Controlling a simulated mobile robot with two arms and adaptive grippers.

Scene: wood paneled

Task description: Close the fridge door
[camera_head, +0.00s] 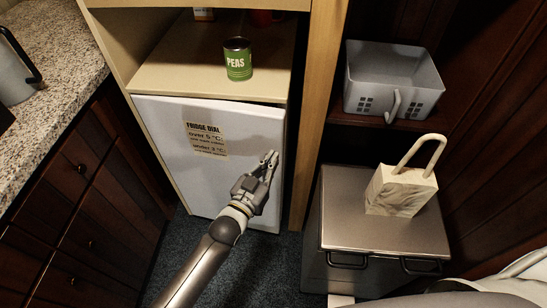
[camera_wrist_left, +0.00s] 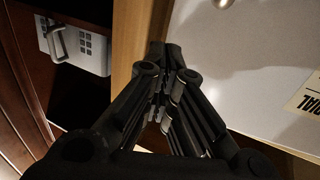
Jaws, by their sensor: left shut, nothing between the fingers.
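The white fridge door (camera_head: 180,165) stands below a wooden shelf in the head view. I cannot tell whether the fingertips touch the door. In the left wrist view the shut fingers (camera_wrist_left: 160,75) lie near the door's edge beside the wooden post, with the white door surface (camera_wrist_left: 245,65) on the right. My right gripper is out of view.
A green peas can (camera_head: 237,60) stands on the shelf above the fridge. A wooden post (camera_head: 318,90) borders the door on the right. Dark drawers (camera_head: 95,220) stand left.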

